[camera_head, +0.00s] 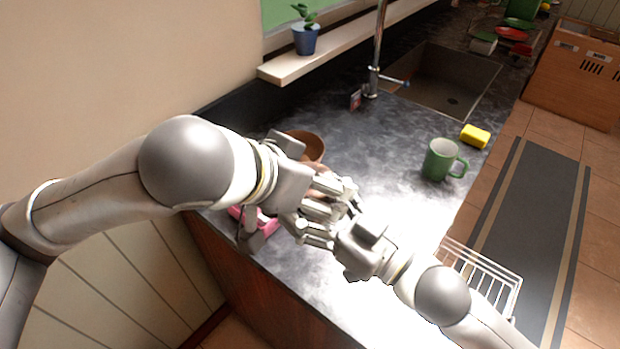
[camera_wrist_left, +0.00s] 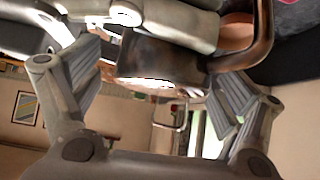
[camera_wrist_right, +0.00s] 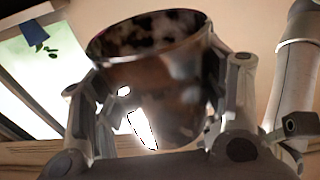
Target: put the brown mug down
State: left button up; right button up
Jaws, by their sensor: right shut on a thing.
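The brown mug (camera_wrist_right: 165,75) is dark and shiny and fills the middle of the right wrist view, its rim toward the top. My right gripper (camera_head: 338,228) is shut on it, with a finger on each side. In the left wrist view the mug (camera_wrist_left: 160,62) is also between the spread fingers of my left gripper (camera_head: 335,203), with its handle curving at the upper right. The left fingers look open around it; whether they touch it is unclear. In the head view the two grippers meet above the counter and mostly hide the mug.
The dark countertop (camera_head: 390,150) is clear right of the grippers. A brown bowl (camera_head: 310,143) and a pink item (camera_head: 262,224) are partly hidden by my left arm. A white wire rack (camera_head: 480,275) is at the front edge.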

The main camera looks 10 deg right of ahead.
pick_arm(q)
jog(key=c, duration=1.2)
pick_arm(e)
jog(key=o, duration=1)
